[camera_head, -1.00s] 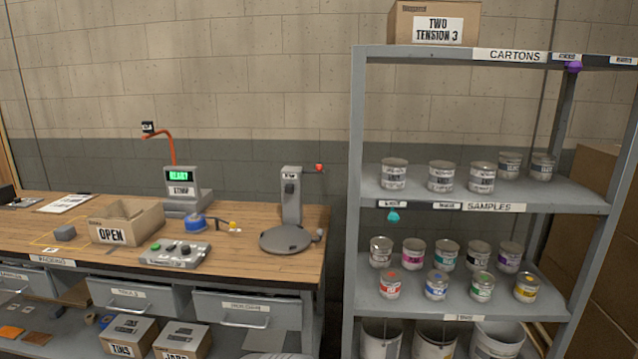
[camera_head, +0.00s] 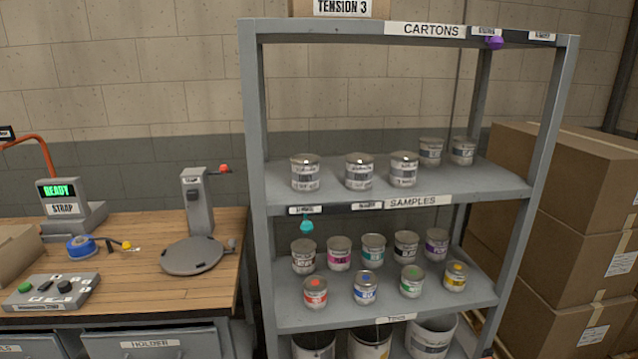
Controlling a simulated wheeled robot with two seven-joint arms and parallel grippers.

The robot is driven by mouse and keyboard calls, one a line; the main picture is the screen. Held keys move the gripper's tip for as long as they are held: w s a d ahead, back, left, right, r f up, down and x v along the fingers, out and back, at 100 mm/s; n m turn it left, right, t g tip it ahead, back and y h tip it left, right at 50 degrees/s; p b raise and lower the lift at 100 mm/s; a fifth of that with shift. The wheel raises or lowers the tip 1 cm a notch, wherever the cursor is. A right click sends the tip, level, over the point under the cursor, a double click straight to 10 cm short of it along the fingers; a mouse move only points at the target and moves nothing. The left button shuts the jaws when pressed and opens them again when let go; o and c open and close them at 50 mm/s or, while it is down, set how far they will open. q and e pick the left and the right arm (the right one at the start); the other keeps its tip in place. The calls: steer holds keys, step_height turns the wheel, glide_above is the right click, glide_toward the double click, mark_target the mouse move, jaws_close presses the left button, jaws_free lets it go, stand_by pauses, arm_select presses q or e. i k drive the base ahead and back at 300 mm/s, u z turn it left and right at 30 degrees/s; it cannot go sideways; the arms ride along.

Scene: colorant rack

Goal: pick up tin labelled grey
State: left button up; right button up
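Several small tins with coloured labels stand on the middle shelf (camera_head: 330,318) of a grey rack. The front row has red, blue, green and yellow ones. Larger tins with grey bands, such as one at the left (camera_head: 305,173), stand on the SAMPLES shelf above. The label words are too small to read, so I cannot tell which tin is labelled grey. Neither of my grippers is in view.
Brown cartons (camera_head: 575,200) are stacked at the right. Large pails (camera_head: 432,338) sit on the bottom shelf.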

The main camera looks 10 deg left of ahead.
mark_target(404, 165)
steer(key=k, duration=0.5)
steer(key=z, duration=1.95)
steer(key=i, duration=1.3)
steer(key=u, duration=2.45)
